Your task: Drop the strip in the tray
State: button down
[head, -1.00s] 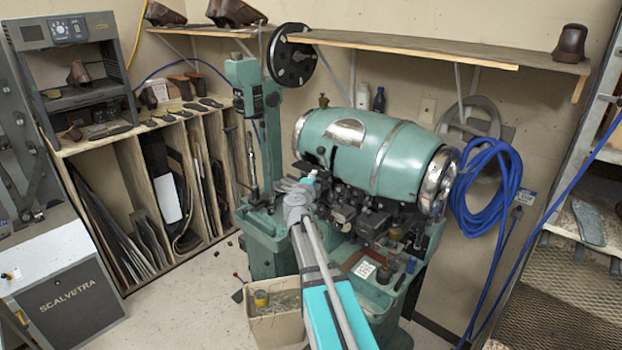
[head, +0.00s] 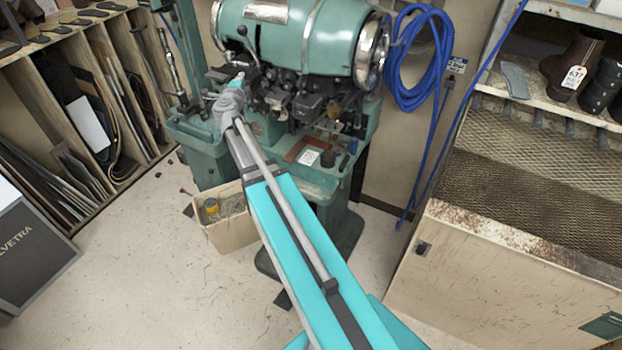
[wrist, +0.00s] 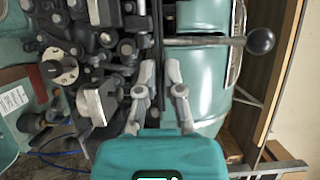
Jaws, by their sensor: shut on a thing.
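My gripper (wrist: 160,72) reaches in at the green stitching machine. In the wrist view its two grey fingers are close together on a thin dark strip (wrist: 157,38), which runs up between them against the machine. The exact contact is hard to see. In the head view my gripper (head: 241,77) is small, beside the machine's front, and the strip cannot be made out there. A shallow reddish-brown tray (head: 296,150) lies on the machine's green table, lower and to the right of my gripper. I cannot tell whether it is the task's tray.
A lever with a black ball knob (wrist: 260,41) sticks out close beyond my fingers. The green barrel (head: 290,35) is above, with dark mechanism below. A beige bin (head: 228,232) with a yellow can stands on the floor. A rusty mesh bench (head: 545,185) is at right.

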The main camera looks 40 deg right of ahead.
jog(key=shift+f+b, duration=1.75)
jog(key=shift+f, duration=0.6)
jog(key=shift+s, duration=0.1)
